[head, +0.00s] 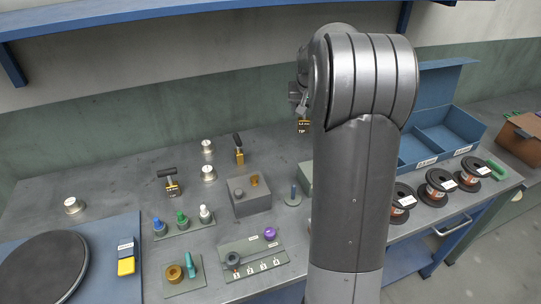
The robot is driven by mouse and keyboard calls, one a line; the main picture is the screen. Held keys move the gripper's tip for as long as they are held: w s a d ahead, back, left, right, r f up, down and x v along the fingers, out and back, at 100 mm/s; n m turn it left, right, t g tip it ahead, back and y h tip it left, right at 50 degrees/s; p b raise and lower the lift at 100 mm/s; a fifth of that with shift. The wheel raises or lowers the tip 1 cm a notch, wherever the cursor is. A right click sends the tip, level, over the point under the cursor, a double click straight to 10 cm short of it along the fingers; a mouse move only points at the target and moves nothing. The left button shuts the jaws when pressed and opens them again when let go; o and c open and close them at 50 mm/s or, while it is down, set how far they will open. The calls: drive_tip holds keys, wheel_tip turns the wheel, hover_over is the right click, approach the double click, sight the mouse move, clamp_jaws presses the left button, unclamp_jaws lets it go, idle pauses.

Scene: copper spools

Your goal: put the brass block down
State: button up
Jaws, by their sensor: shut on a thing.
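A small brass block (303,127) with a dark label hangs below my gripper (301,108) at the upper middle of the head view, left of my arm. My gripper is shut on it. The fingers are small here and partly hidden by my arm, so the exact hold is unclear. The block appears to be above the back of the grey bench; I cannot tell its height. Two similar brass pieces with black handles stand on the bench, one at the back (240,157) and one further left (171,187).
Silver weights (208,173) stand near the handled pieces. A grey box (249,196), a plate of coloured pegs (183,226) and a slotted plate (254,255) are in front. Copper spools (437,188) and a blue bin (421,150) are right. Bare bench lies at back left (110,165).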

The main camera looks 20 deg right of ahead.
drive_tip(key=f, duration=0.2)
drive_tip(key=shift+w+a+f, duration=0.15)
drive_tip(key=shift+a+f, duration=0.05)
drive_tip(key=shift+f, duration=0.2)
drive_tip(key=shift+w+a+f, duration=1.25)
drive_tip(key=shift+a+f, duration=0.1)
drive_tip(key=shift+f, duration=0.45)
drive_tip(key=shift+w+a+f, duration=1.25)
drive_tip(key=shift+a+f, duration=0.15)
drive_tip(key=shift+f, duration=0.35)
drive_tip(key=shift+w+a+f, duration=1.25)
drive_tip(key=shift+a+f, duration=0.1)
drive_tip(key=shift+f, duration=0.45)
drive_tip(key=shift+f, duration=0.2)
drive_tip(key=o, duration=1.3)
